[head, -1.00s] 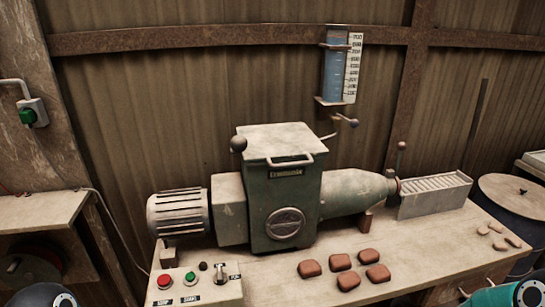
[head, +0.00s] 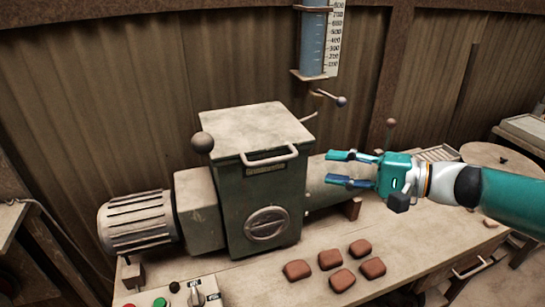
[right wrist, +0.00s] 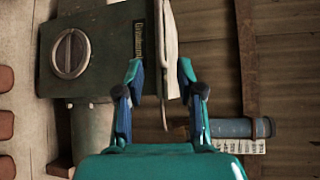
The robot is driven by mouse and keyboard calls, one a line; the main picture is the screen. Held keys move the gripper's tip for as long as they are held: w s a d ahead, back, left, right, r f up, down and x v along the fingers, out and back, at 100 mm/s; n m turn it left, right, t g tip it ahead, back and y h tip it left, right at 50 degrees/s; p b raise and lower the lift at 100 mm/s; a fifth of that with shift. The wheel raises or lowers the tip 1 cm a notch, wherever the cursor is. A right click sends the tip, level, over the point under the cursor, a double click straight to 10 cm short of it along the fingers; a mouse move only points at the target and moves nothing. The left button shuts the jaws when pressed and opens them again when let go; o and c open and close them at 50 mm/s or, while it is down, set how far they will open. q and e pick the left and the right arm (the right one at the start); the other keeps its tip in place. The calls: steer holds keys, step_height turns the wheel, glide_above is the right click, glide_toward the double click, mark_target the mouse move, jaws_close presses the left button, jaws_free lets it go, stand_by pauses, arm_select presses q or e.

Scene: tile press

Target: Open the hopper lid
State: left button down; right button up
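The hopper (head: 232,205) is a dark green box on the bench. Its pale, worn lid (head: 250,130) lies flat and shut on top, with a bar handle (head: 271,160) along the front edge. My right gripper (head: 328,168) comes in from the right, to the right of the handle and apart from it, fingers spread and empty. In the right wrist view the hopper (right wrist: 95,45) stands sideways, and the lid's edge (right wrist: 169,45) shows beyond the open fingers (right wrist: 160,72). The left gripper is not in view.
A round dark knob (head: 202,142) sits at the lid's left. A ribbed motor (head: 138,222) is left of the hopper. Several reddish-brown clay pieces (head: 343,280) lie on the bench in front. A water gauge (head: 313,45) and lever (head: 341,101) are on the wall behind.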

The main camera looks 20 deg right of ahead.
mark_target(275, 161)
steer(key=p+x, duration=0.2)
steer(key=x, duration=1.1)
steer(key=shift+a+f, duration=0.15)
steer(key=shift+a, duration=0.05)
jaws_close()
